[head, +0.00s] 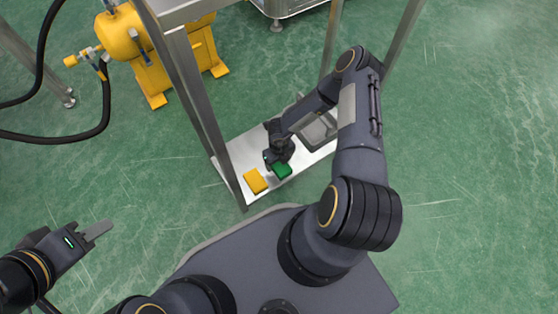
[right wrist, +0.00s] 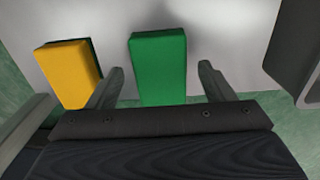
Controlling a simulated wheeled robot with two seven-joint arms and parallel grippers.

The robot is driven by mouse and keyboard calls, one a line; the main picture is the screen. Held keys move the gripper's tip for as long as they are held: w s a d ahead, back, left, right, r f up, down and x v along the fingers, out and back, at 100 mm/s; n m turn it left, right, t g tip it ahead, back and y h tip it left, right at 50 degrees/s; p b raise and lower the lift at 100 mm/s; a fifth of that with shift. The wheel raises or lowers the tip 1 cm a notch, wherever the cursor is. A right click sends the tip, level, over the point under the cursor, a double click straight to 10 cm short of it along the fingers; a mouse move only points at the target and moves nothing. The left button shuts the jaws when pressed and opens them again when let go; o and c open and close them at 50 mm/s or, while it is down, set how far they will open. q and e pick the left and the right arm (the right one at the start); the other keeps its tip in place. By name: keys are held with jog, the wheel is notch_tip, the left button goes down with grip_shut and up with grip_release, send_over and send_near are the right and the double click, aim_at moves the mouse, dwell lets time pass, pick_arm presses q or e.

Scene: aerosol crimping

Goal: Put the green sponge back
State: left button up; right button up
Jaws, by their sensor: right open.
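The green sponge (head: 282,170) lies on the low metal shelf (head: 234,150), close to its near edge. It also shows in the right wrist view (right wrist: 158,62), where it points up between the fingers. My right gripper (right wrist: 160,85) is open, with one finger on each side of the sponge's near part and a visible gap on both sides. In the head view the right gripper (head: 272,158) is right at the sponge and partly hidden by its own wrist. My left gripper (head: 98,230) is far off to the left over the floor, seen edge-on.
A yellow sponge (head: 256,181) lies left of the green one on the shelf. A grey tray (head: 318,131) stands on the shelf to the right. Metal frame legs (head: 206,115) rise around the shelf. A yellow machine (head: 150,45) with black hoses stands at the back left.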

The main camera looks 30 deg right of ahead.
aim_at(279, 164)
notch_tip(279, 164, up, 11)
jog(key=p, duration=0.4)
jog(key=shift+r+p, duration=0.2)
jog(key=shift+p, duration=0.15)
